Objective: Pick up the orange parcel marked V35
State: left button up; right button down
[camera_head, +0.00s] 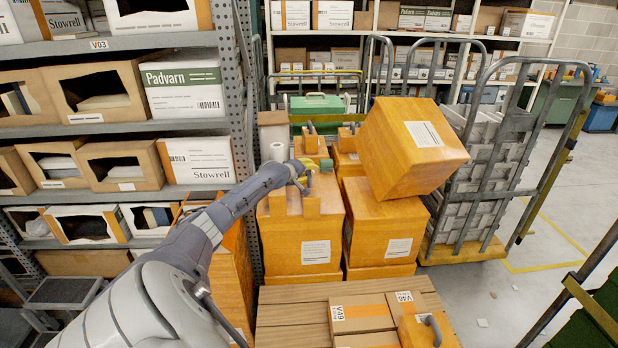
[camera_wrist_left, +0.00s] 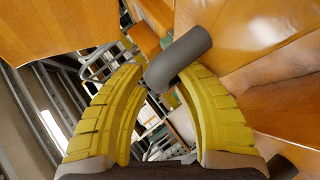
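Several orange parcels stand stacked in the middle of the head view. I cannot read V35 on any of them. A large one (camera_head: 412,165) sits tilted on top at the right, and another (camera_head: 300,225) stands below my left gripper (camera_head: 312,176). A small orange parcel (camera_head: 308,147) with a grey handle is just behind the gripper. In the left wrist view my yellow fingers (camera_wrist_left: 163,72) are spread apart, with a grey handle (camera_wrist_left: 182,55) at their tips. I cannot tell if they touch it. My right gripper is in neither view.
Flat boxes marked V49 and V46 (camera_head: 365,312) lie on a wooden pallet (camera_head: 290,318) at the front, beside an orange parcel with a handle (camera_head: 438,332). Metal shelving (camera_head: 110,128) borders the left.

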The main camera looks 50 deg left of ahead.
pick_arm(q)
grip_shut()
jog(key=shift+r, duration=0.1)
dwell(0.4)
